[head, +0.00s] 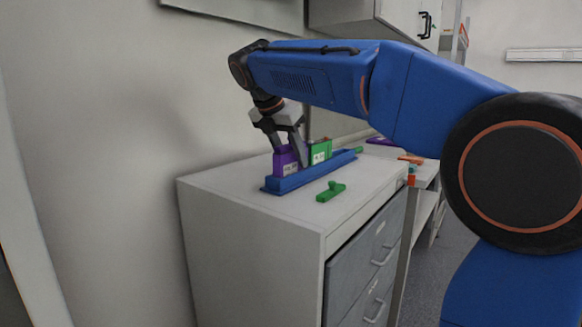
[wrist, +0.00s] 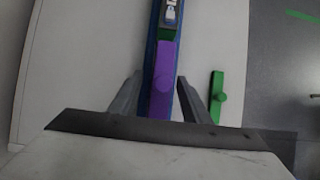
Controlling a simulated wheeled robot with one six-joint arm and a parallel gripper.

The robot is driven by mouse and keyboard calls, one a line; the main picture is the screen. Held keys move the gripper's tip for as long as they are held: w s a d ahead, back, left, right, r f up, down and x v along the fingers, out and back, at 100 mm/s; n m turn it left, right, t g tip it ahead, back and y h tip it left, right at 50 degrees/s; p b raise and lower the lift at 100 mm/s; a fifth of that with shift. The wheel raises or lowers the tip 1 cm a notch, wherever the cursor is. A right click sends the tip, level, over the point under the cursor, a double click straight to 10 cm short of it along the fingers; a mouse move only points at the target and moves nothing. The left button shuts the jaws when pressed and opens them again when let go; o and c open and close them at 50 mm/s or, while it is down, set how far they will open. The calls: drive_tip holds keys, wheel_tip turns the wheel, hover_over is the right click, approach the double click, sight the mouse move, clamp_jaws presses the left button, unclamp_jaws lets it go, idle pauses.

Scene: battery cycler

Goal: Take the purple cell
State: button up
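The purple cell (head: 285,162) stands upright in the near end of a long blue holder (head: 300,182) on the white cabinet top. In the wrist view the purple cell (wrist: 162,75) lies between my two fingers. My gripper (head: 290,153) points down at the cell, with one finger on each side. In the wrist view my gripper (wrist: 159,77) is open, with a visible gap between the left finger and the cell. The right finger is close to the holder's edge, and I cannot tell whether it touches. The fingers hide part of the cell in the head view.
A green cell (head: 320,151) stands in the same holder behind the purple one. A loose green piece with a knob (head: 331,191) lies on the cabinet top (head: 230,187) to the right of the holder. A wall rises close behind. A drawer cabinet front (head: 365,262) faces right.

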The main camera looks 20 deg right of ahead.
clamp_jaws()
drive_tip(key=shift+r, duration=0.1)
